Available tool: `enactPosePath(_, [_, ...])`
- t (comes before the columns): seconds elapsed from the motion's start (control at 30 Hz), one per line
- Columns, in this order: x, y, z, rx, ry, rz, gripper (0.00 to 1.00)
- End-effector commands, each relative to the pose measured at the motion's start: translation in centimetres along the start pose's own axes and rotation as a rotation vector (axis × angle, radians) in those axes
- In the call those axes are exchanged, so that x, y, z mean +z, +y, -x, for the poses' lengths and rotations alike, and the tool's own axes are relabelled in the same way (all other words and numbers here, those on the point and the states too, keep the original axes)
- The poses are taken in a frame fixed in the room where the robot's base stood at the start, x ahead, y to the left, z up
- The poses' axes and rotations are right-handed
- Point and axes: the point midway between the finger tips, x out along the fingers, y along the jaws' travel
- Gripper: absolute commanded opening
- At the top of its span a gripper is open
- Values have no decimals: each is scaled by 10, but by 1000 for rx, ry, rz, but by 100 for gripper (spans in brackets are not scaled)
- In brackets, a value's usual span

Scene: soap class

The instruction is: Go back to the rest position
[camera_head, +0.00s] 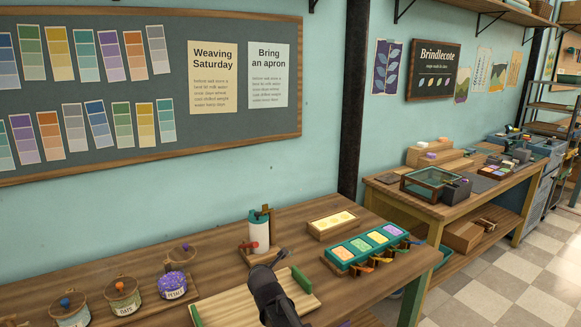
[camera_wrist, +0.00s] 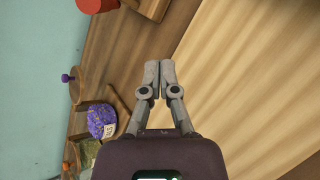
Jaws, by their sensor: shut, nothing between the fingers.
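My gripper (camera_wrist: 160,75) is in the middle of the wrist view, with its two grey fingers together and nothing between them. It is over a pale wooden board (camera_wrist: 255,70) on the table. In the head view my dark arm (camera_head: 270,292) reaches up from the bottom edge over the same board (camera_head: 215,312), which has green end strips.
Lidded jars, one a purple jar (camera_head: 173,283), stand at the left. A white dispenser (camera_head: 258,232) with a green top stands behind my arm.

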Motion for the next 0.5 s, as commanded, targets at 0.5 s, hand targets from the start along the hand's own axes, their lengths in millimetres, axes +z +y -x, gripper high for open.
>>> enactPosePath(0.5, [52, -129, 64, -437, -32, -931, 0])
